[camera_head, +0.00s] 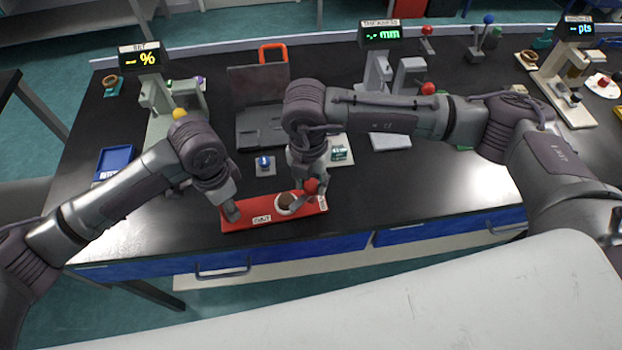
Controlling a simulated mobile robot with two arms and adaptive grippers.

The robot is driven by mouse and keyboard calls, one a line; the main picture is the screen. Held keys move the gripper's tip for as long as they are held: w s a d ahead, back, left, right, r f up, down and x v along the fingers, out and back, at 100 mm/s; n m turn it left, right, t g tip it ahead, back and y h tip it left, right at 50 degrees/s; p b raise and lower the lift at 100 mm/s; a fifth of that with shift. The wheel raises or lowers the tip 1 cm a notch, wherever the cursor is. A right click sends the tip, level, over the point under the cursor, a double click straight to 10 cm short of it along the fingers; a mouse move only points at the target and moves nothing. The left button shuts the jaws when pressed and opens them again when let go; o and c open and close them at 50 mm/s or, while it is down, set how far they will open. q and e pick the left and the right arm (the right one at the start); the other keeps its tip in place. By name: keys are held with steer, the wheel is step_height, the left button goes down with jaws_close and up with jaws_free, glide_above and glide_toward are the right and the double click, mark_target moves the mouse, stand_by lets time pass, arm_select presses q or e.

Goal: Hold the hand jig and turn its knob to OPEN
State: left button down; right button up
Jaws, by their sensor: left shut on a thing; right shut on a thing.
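The hand jig (250,222) is a long red plate lying near the front edge of the black bench. It carries a white label and a white round seat with a brown disc (288,202) in it. My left gripper (231,211) is shut on the jig's left end. My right gripper (309,190) is over the jig's right part, shut on the red knob (313,186), which its fingers partly hide. Which way the knob is turned is hard to tell, and the small label at the right end is too small to read.
Behind the jig are a small blue-knobbed block (264,164) and a dark laptop-like device (258,100). A blue tray (115,160) stands at the left. Testers with displays (139,58) line the back.

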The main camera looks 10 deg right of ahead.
mark_target(310, 186)
steer(key=shift+n, duration=0.4)
steer(key=n, duration=1.1)
stand_by(0.5)
steer(key=o, duration=1.2)
steer(key=shift+r, duration=0.15)
steer(key=r, duration=1.1)
steer(key=shift+s+a+r, duration=0.15)
steer(key=shift+a+r, duration=0.05)
steer(key=shift+r, duration=0.2)
